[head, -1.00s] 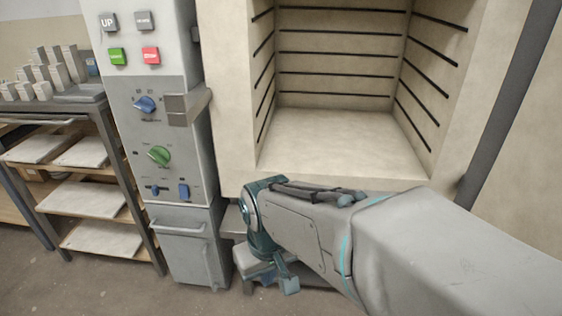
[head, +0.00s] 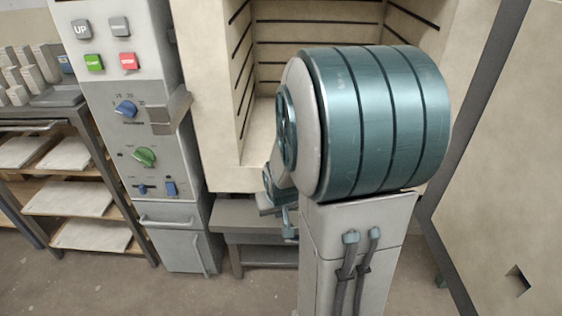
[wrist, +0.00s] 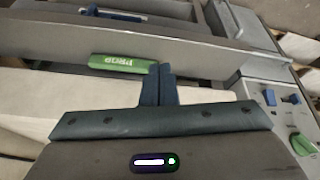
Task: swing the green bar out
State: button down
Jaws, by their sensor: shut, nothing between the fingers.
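In the wrist view, a short green bar (wrist: 122,63) with white lettering, upside down in this view, lies along the edge of a long grey beam (wrist: 110,40). My gripper (wrist: 161,72) is shut, with its two fingers pressed together and empty. The fingertips are at the bar's right end in the picture; I cannot tell whether they touch it. In the head view my arm hides much of the area around the gripper, and I cannot make out the green bar there.
A control panel (head: 125,75) with buttons and knobs stands left of an open kiln chamber (head: 230,130). A shelf rack (head: 75,195) is at the far left. A low grey bench (head: 245,215) stands below the chamber. A large pale door (head: 510,170) is on the right.

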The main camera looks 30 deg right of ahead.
jog(key=w+d+f+m+t+h+p, duration=0.1)
jog(key=d+p, duration=0.2)
jog(key=d, duration=0.4)
jog(key=w+d+f+m+t+h+p, duration=0.1)
jog(key=d+m+p, duration=0.1)
jog(key=d, duration=0.5)
jog(key=shift+d+f+p, duration=0.2)
jog(key=shift+f+p, duration=0.2)
jog(key=shift+p, duration=0.15)
jog(key=shift+f, duration=0.1)
jog(key=x, duration=0.9)
jog(key=shift+w+d+f, duration=0.2)
jog(key=shift+w, duration=0.2)
jog(key=shift+s+b, duration=0.15)
jog(key=shift+b, duration=0.2)
